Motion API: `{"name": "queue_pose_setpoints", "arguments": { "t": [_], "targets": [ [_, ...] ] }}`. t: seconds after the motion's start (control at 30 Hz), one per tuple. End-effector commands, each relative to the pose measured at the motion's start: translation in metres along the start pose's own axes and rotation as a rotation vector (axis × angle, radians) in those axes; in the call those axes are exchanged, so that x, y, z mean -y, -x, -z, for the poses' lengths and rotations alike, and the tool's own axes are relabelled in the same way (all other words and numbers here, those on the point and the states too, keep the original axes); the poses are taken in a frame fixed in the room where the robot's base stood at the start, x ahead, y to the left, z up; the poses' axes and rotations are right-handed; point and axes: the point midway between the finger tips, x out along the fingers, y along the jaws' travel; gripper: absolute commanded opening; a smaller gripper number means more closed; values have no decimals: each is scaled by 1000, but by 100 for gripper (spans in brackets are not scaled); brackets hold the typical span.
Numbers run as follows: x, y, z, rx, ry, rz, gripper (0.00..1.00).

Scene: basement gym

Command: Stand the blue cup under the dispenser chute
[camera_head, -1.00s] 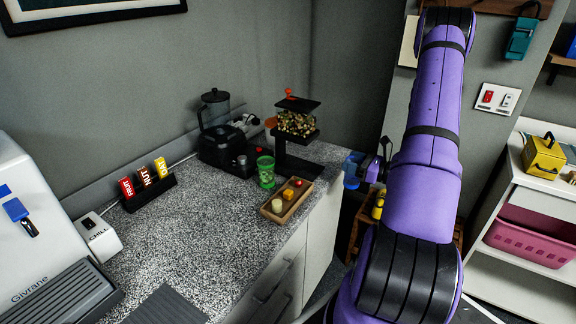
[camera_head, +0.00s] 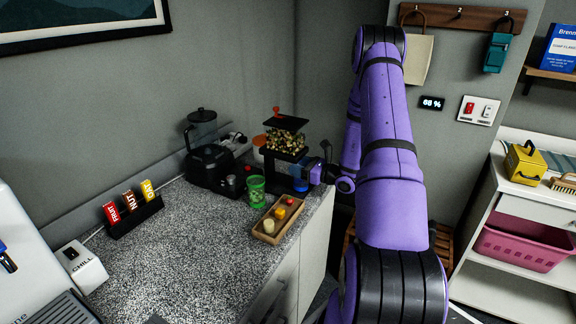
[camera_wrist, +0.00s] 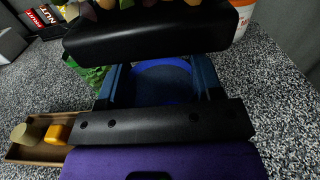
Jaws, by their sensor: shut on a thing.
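The dispenser (camera_head: 285,122) is a black stand with a clear hopper of mixed nuts and an orange-red knob, at the counter's far right corner. The blue cup (camera_head: 300,184) is low beside its post, partly hidden by the dispenser and my gripper (camera_head: 309,175). In the wrist view the blue cup (camera_wrist: 162,82) sits between the two fingers of my gripper (camera_wrist: 160,76), which is shut on it. The dispenser's black underside (camera_wrist: 150,32) covers the cup's far part. I cannot tell whether the cup touches the base.
A green patterned cup (camera_head: 257,191) stands just left of the dispenser. A wooden tray (camera_head: 262,236) with small coloured pieces lies in front. A black grinder (camera_head: 207,160) stands behind left. Label blocks (camera_head: 130,206) and a CHILL box (camera_head: 78,268) are farther left; the middle counter is clear.

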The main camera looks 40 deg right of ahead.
Motion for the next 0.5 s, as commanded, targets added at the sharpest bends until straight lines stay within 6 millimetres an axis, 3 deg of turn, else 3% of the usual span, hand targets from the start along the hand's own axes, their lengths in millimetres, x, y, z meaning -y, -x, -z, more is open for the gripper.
{"name": "queue_pose_setpoints", "arguments": {
  "t": [0.37,0.5],
  "targets": [
    [-1,-46,0,0,-1,-3,34],
    [-1,-45,6,0,-1,-1,34]
  ]
}}
